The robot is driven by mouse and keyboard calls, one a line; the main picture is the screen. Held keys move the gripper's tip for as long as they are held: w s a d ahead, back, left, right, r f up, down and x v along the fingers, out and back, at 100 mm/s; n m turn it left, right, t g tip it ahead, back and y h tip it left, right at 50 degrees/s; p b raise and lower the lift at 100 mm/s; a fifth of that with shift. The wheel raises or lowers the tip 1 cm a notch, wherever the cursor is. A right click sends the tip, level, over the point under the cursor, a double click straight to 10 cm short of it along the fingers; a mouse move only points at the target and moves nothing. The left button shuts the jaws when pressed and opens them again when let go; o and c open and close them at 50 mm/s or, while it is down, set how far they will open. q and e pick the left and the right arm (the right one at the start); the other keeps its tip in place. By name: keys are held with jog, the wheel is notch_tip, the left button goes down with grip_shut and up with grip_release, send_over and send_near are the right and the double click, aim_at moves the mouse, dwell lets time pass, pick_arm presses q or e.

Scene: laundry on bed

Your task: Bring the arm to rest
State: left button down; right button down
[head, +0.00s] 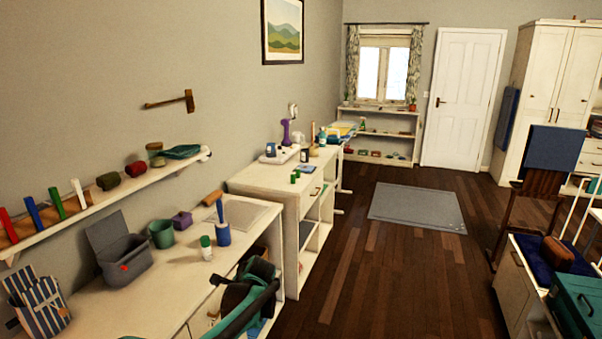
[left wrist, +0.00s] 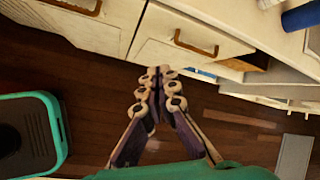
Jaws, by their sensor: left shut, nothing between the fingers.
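My left gripper (left wrist: 158,78) shows in the left wrist view with its fingertips together and nothing between them. It hangs over the dark wood floor, in front of white drawer fronts with brass-coloured handles. In the head view my left arm, black and teal, shows at the bottom beside the front edge of the white worktop (head: 165,292). Its fingertips are hard to make out there. My right gripper is in neither view.
The worktop carries a grey open bin (head: 125,262), a green cup (head: 161,234) and a blue brush holder (head: 223,236). A white cabinet (head: 282,187) stands beyond. A teal box (head: 577,305) is at the lower right. The floor (head: 390,280) between is clear.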

pick_arm(q)
jog(key=s+r+n+t+h, duration=0.15)
jog(key=s+r+n, duration=0.25)
jog(key=s, duration=0.4)
jog(key=s+r+n+h, duration=0.2)
jog(key=s+r+n, duration=0.15)
jog(key=s, duration=0.45)
jog(key=s+d+f+n+t+h, duration=0.1)
jog(key=s+n, duration=0.3)
jog(key=s, duration=0.4)
jog(key=s+d+f+n+h, duration=0.1)
jog(key=s+d+n, duration=0.1)
jog(key=s+n, duration=0.2)
jog(key=s, duration=0.3)
jog(key=shift+s+d+f+t, duration=0.2)
jog(key=shift+s+d+t, duration=0.15)
jog(key=shift+s, duration=0.05)
